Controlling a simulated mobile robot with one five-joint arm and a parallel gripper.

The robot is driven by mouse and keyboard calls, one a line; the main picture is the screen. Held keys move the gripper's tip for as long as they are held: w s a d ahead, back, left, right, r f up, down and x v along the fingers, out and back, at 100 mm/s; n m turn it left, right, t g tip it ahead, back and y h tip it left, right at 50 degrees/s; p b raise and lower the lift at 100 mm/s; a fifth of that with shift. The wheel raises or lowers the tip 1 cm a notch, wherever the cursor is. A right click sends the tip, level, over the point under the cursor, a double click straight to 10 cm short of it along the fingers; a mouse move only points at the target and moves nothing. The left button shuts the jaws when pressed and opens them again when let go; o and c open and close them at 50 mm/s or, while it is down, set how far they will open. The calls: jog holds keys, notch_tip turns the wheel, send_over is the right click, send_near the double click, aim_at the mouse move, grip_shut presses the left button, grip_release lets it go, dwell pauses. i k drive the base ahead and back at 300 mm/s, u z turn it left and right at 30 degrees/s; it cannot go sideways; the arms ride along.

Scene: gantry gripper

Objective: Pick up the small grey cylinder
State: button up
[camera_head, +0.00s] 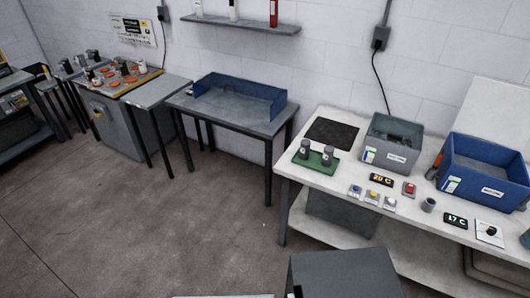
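A small grey cylinder (429,204) stands upright on the white bench (290,173) at the right, between a red button box (409,188) and a small display reading 17 C (455,219). Two more dark grey cylinders, a left one (304,149) and a right one (328,156), stand side by side on a green tray (315,164) near the left end of the same bench. My gripper is not in view.
A grey bin (392,143) and a blue bin (484,172) stand behind the small cylinder. Several button boxes and a 20 C display (381,180) lie left of it. A blue-walled table (239,97) stands farther left. The floor (150,225) in front is clear.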

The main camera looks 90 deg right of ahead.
aim_at(306, 144)
jog(key=u, duration=0.05)
jog(key=i, duration=1.1)
jog(key=z, duration=3.35)
jog(key=i, duration=1.05)
